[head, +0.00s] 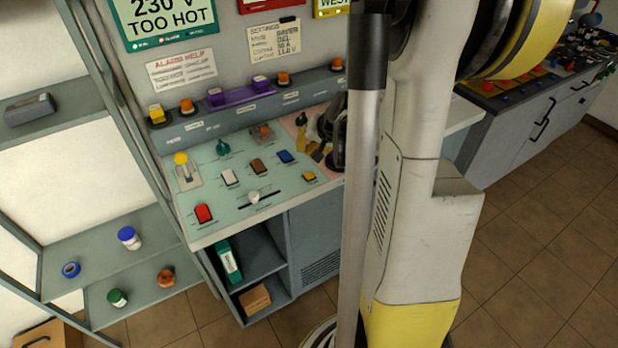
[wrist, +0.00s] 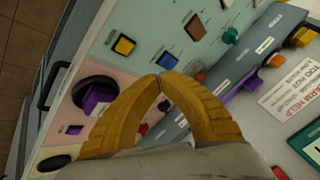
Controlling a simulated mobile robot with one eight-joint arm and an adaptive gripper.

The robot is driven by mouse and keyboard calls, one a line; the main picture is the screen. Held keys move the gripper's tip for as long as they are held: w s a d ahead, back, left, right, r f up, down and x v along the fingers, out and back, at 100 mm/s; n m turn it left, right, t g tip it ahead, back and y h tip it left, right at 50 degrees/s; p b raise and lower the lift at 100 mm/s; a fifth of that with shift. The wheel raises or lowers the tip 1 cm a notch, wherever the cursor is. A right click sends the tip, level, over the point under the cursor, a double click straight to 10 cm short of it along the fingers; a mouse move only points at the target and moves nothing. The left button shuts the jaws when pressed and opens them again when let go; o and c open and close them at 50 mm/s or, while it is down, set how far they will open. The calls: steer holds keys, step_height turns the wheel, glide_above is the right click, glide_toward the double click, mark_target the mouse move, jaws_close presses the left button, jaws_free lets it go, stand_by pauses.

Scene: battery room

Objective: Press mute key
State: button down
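The sloped control panel (head: 232,190) carries several coloured keys: a red key (head: 204,213), a white key (head: 229,177), a brown key (head: 258,166), a blue key (head: 285,156) and a yellow key (head: 309,176). The labels are too small to read, so I cannot tell which is the mute key. In the wrist view my gripper (wrist: 160,81) has its two yellow fingers meeting at the tips, with nothing seen between them. It is over the panel's pink section, near a purple knob (wrist: 97,100). In the head view the gripper is partly hidden by my arm.
A raised ledge (head: 250,112) behind the panel bears several yellow, orange and purple buttons. Signs hang on the wall above, one reading "230 V TOO HOT" (head: 168,18). Shelves (head: 110,265) with tape rolls and jars stand at left. Tiled floor (head: 535,215) is open at right.

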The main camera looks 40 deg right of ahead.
steer(key=b, duration=0.5)
glide_toward(302, 171)
steer(key=x, duration=0.5)
steer(key=shift+w+r, duration=0.2)
steer(key=shift+w, duration=0.2)
steer(key=shift+f, duration=0.1)
steer(key=shift+f+b, duration=0.3)
steer(key=shift+f+b, duration=0.45)
stand_by(0.9)
steer(key=shift+r, duration=0.15)
steer(key=shift+r+p, duration=0.7)
steer(key=shift+r, duration=0.05)
step_height(302, 171, up, 5)
steer(key=p, duration=0.4)
